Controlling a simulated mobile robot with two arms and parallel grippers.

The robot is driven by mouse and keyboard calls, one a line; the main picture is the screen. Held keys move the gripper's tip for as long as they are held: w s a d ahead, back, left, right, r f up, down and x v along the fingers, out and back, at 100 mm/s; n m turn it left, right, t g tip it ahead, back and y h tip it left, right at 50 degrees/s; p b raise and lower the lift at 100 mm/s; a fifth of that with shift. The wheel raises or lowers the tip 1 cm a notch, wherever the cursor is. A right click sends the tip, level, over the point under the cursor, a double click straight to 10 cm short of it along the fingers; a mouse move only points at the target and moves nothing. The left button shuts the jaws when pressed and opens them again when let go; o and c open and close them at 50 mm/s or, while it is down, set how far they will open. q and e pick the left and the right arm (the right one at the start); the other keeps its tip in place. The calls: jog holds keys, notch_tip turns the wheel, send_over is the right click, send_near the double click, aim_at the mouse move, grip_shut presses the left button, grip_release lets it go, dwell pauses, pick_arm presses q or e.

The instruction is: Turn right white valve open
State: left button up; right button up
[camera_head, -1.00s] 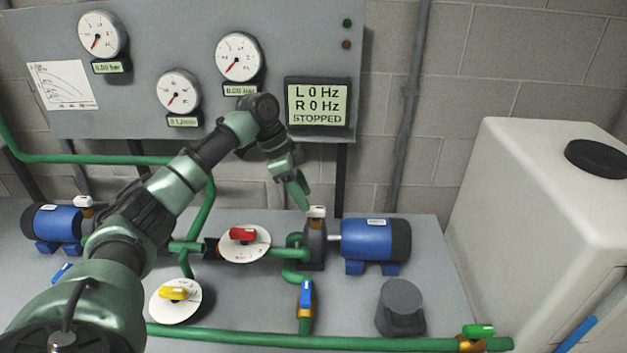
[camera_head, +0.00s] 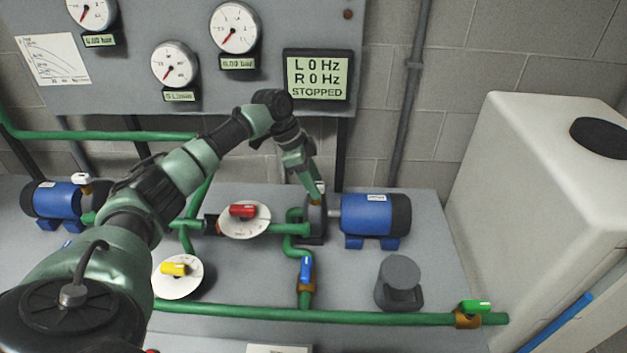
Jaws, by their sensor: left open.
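The right white valve (camera_head: 319,186) sits on top of the dark pump head at the left end of the right blue motor (camera_head: 370,215). Only a small part of it shows; my left gripper hides the rest. My left gripper (camera_head: 313,190) comes down from above with its fingers open at the valve. I cannot tell whether the fingers touch the handle. The left white valve (camera_head: 84,179) sits by the left blue motor (camera_head: 57,200). My right gripper is out of view.
A red valve (camera_head: 242,210), yellow valve (camera_head: 174,269), blue valve (camera_head: 305,268) and green valve (camera_head: 475,306) sit on the green pipes. A grey cylinder (camera_head: 399,280) stands at the front right. The display (camera_head: 317,77) reads L 0 Hz, R 0 Hz, STOPPED. A white tank (camera_head: 530,190) stands right.

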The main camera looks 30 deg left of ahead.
pick_arm(q)
jog(key=c, duration=0.9)
grip_shut()
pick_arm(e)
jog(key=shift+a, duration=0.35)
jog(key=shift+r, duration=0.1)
